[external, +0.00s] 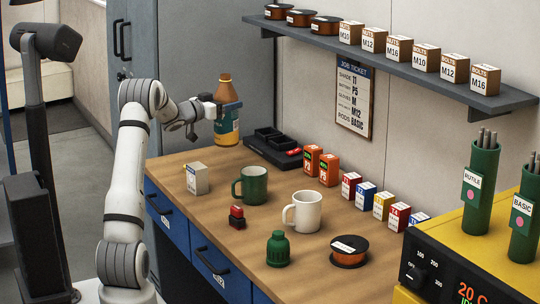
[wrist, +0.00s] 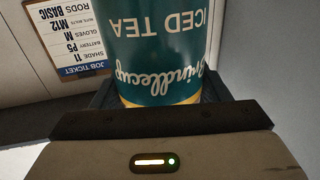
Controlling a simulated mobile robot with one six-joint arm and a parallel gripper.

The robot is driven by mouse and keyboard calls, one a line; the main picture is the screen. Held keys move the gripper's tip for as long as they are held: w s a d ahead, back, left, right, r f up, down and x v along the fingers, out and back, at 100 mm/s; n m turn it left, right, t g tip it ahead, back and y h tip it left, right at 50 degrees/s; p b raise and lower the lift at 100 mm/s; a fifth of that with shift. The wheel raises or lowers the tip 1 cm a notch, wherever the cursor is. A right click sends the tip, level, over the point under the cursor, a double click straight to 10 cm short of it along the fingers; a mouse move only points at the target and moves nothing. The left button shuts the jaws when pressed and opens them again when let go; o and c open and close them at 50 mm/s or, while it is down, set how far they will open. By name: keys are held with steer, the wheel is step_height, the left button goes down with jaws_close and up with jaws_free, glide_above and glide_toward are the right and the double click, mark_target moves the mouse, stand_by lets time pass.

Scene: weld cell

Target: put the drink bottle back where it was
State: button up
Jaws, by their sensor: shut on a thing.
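A black tray (external: 270,150) lies right of the bottle. A small white box (external: 195,179), a green mug (external: 250,185), a white mug (external: 303,211) and a red-topped stamp (external: 237,217) stand nearer. The job ticket (external: 353,97) hangs on the wall under a shelf (external: 400,68).

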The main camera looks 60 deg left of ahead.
mark_target(226, 132)
step_height(226, 132, down, 10)
steer(key=shift+r, duration=0.2)
stand_by(0.3)
steer(key=shift+f, duration=0.2)
steer(key=o, duration=1.3)
steer(key=shift+r, duration=0.2)
steer(key=s+d+b, duration=0.1)
steer(key=s+d, duration=0.1)
steer(key=s, duration=1)
steer(key=shift+d, duration=0.25)
